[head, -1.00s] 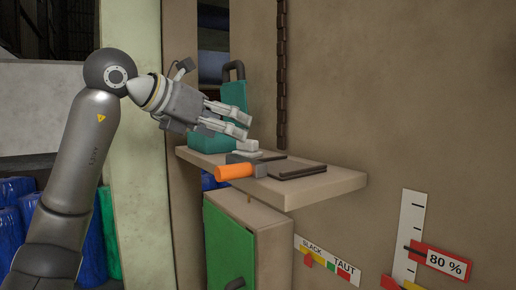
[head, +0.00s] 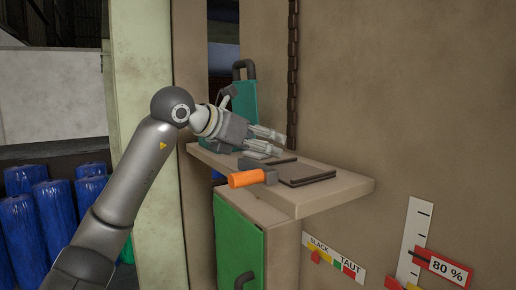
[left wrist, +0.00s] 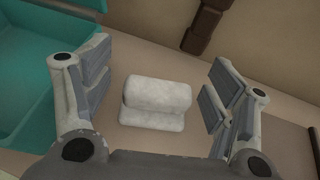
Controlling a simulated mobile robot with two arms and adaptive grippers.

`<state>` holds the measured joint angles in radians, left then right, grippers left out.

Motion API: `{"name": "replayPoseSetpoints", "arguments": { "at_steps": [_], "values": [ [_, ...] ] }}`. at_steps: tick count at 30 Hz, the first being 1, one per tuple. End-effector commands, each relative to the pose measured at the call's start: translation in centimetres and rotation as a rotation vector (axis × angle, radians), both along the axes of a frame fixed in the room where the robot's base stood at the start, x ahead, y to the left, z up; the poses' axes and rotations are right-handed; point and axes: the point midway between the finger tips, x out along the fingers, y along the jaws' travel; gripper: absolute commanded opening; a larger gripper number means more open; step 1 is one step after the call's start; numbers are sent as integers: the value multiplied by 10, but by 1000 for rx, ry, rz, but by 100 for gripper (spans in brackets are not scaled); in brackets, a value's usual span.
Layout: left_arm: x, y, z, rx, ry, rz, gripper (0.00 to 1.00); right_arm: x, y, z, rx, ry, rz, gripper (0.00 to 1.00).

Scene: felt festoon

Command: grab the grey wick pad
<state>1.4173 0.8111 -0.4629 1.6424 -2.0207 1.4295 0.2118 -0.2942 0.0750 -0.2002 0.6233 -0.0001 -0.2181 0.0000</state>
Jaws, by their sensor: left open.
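The wick pad (left wrist: 157,97) is a pale grey block with a rounded upper part over a flatter lower part. In the left wrist view it lies on the shelf between my open fingers, with a gap on each side. My left gripper (head: 276,142) is open above the wall shelf (head: 335,190), its fingers pointing right and slightly down. It also shows in the left wrist view (left wrist: 160,88), holding nothing. In the head view the gripper's fingers mostly cover the pad. My right gripper is not in view.
A teal case (head: 244,102) with a dark handle stands behind my gripper. An orange-handled tool (head: 247,179) and a dark flat plate (head: 304,173) lie on the shelf. A chain (head: 293,70) hangs on the wall. A green-doored cabinet (head: 238,240) is below.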

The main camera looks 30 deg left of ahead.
Motion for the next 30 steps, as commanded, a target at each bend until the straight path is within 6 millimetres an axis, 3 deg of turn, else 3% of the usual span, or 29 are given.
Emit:
{"name": "replayPoseSetpoints", "arguments": {
  "at_steps": [1,12,23,30],
  "values": [
    [0,0,0,0,0,0,79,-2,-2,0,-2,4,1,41],
    [0,0,0,0,0,0,33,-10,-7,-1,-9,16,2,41],
    [0,0,3,-1,-2,0,33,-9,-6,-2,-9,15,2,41],
    [0,0,19,-2,-4,1,33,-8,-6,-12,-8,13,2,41]
  ]
}}
